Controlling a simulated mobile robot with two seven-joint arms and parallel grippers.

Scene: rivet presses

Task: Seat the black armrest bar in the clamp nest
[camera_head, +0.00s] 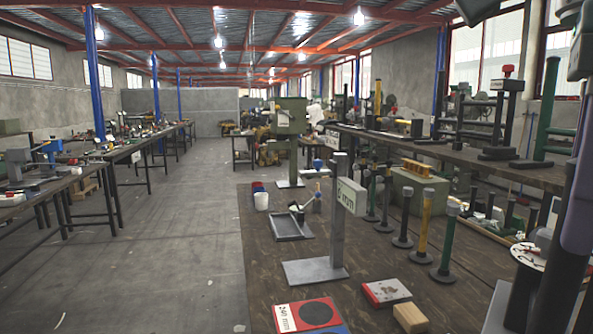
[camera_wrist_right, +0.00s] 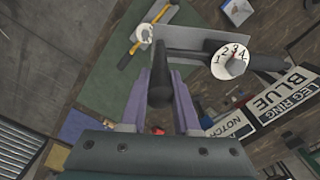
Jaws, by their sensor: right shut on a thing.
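My right gripper (camera_wrist_right: 160,95) is shut on the black armrest bar (camera_wrist_right: 160,88). In the wrist view the bar shows nearly end-on between the purple fingers. In the head view the right gripper (camera_head: 579,212) is at the right edge, partly cut off, with a dark upright length beside it. Beyond the bar in the wrist view is a dark horizontal shaft (camera_wrist_right: 190,58) with a white numbered dial (camera_wrist_right: 232,60). The dial also shows in the head view (camera_head: 528,257). I cannot tell whether the bar touches this fixture or which part is the clamp nest. My left gripper is not in view.
A raised shelf (camera_head: 450,152) runs behind. Floor left of the bench is clear.

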